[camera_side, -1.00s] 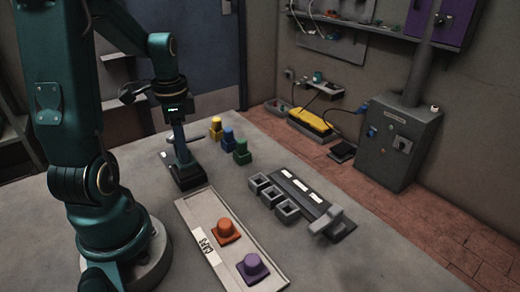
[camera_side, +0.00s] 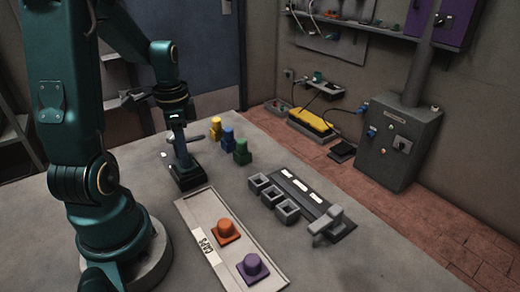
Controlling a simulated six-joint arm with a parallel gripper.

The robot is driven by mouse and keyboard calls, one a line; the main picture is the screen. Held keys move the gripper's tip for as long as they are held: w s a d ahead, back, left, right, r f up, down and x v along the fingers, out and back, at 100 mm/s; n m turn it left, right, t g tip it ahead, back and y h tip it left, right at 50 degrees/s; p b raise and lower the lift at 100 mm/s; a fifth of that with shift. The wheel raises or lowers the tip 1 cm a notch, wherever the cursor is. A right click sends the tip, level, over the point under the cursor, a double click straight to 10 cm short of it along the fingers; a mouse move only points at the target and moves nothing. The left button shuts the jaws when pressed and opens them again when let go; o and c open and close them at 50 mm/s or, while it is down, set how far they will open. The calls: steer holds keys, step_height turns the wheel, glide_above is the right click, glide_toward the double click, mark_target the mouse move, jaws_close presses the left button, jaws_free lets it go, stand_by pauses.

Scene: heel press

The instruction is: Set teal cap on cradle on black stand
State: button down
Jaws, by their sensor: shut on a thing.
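The black stand (camera_side: 188,178) is on the table behind the tray, with a dark post (camera_side: 180,147) rising from its base and a bar sticking out to the right. My gripper (camera_side: 178,123) is at the top of the post, pointing down. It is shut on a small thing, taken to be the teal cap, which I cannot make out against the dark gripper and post. The cradle is also hard to make out. I cannot tell whether the cap touches it.
Yellow (camera_side: 216,129), blue (camera_side: 228,139) and green (camera_side: 242,152) capped blocks stand right of the stand. A pale tray (camera_side: 192,213) in front holds an orange piece (camera_side: 224,230) and a purple piece (camera_side: 252,267). A grey rack with open square sockets (camera_side: 287,210) is at the right.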

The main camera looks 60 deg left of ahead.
steer(key=shift+f, duration=0.25)
steer(key=c, duration=0.5)
jaws_free()
steer(key=shift+r, duration=2.55)
